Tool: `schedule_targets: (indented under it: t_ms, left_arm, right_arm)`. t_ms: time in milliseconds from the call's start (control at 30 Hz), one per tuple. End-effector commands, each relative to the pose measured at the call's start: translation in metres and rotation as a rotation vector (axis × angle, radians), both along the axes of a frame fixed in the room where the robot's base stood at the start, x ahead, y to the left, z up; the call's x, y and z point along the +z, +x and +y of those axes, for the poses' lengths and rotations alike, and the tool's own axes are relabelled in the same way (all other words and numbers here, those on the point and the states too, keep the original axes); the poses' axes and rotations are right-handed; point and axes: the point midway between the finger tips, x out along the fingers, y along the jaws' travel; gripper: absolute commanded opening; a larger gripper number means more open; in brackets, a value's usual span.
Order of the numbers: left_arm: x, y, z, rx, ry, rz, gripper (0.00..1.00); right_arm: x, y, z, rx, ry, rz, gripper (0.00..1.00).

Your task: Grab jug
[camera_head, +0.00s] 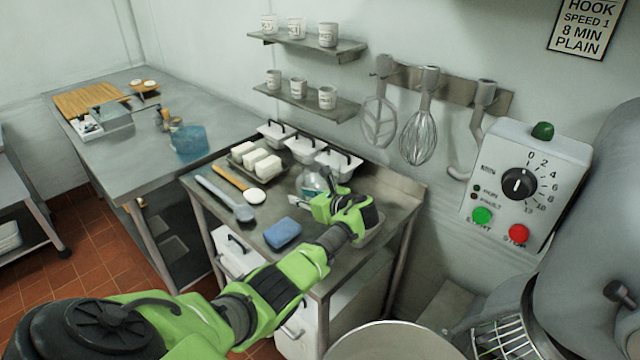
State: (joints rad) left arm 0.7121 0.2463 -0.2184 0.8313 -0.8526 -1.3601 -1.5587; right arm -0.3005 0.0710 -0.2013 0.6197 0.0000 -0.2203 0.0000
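A clear glass-like vessel that looks like a jug (312,182) stands on the near steel table, towards its back right. My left gripper (330,197) is right at this vessel and hides its right and lower parts. The fingers are small and overlap the vessel, so I cannot tell whether they are open, touching it or shut on it. A blue translucent container (188,140) stands on the far table at the left, away from my gripper. My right gripper is not in view.
On the near table (215,213) lie a blue sponge (282,234), a grey-blue brush (226,199) and a tray of white blocks (232,159). White lidded tubs (305,149) line the back. Whisks (418,135) hang above. A mixer bowl (392,342) is at front right.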

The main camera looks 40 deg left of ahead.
Motion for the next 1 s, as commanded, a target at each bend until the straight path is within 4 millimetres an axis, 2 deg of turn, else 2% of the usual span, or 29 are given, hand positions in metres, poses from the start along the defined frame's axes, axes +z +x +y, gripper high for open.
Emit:
schedule_targets:
  t_ms: [133,400,467,500,533,1000]
  left_arm:
    - [-0.005,0.002,0.011,0.001,0.000,0.001,0.26]
    - [-0.005,0.002,0.012,0.000,0.000,0.000,0.26]
    - [-0.006,0.002,0.012,0.000,0.000,0.001,0.13]
    - [-0.006,0.002,0.012,0.001,0.000,0.001,0.03]
    - [-0.006,0.002,0.012,0.000,0.000,0.001,0.00]
    - [-0.002,0.003,0.012,-0.001,0.002,-0.004,0.00]
  right_arm:
    - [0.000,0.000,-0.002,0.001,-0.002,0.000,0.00]
    - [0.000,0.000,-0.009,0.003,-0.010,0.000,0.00]
    - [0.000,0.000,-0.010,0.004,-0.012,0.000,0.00]
    - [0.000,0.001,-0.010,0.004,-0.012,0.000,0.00]
    - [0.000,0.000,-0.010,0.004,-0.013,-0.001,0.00]
    - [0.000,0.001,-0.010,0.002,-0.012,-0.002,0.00]
